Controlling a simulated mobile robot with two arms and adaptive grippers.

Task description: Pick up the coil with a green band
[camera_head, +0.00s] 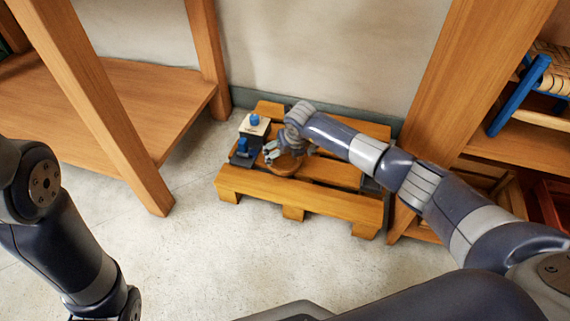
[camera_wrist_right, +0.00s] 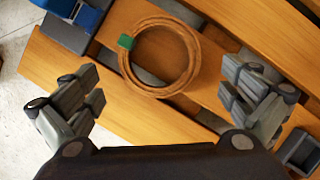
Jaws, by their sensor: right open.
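The coil (camera_wrist_right: 124,68) is a round brown ring with a green band (camera_wrist_right: 127,42) on its upper left side in the right wrist view. It lies flat on the slats of a wooden pallet (camera_head: 310,200). My right gripper (camera_wrist_right: 165,92) is open above the coil, with one finger pair to each side and apart from it. In the head view the coil (camera_head: 283,165) is partly hidden by my right gripper (camera_head: 285,156). My left arm shows at the left edge of the head view, but its gripper is out of view.
A device with a white top and blue knob (camera_head: 254,121) stands on the pallet, left of the coil. A grey box (camera_wrist_right: 302,150) lies at lower right in the wrist view. Wooden shelving (camera_head: 120,100) stands left; another unit (camera_head: 465,90) stands right. The floor in front is clear.

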